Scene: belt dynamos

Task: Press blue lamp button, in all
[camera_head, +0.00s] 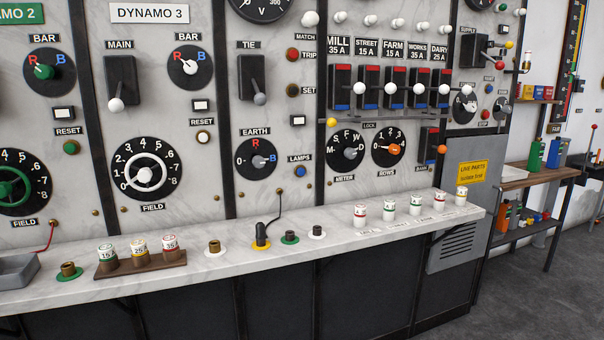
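A small blue button (299,171) sits on the marble panel just below the LAMPS label (299,159). It is right of the EARTH knob (257,158). Nothing covers it, but it is too small to tell whether it is pressed in. Neither of my grippers shows in the head view.
A black plug (261,236) with a cord stands on the ledge (337,240) below the panel. Several white fuses (389,207) stand further right, and a wooden rack (140,262) holds three at left. Dark switch levers (252,78) stick out above. The space before the button looks clear.

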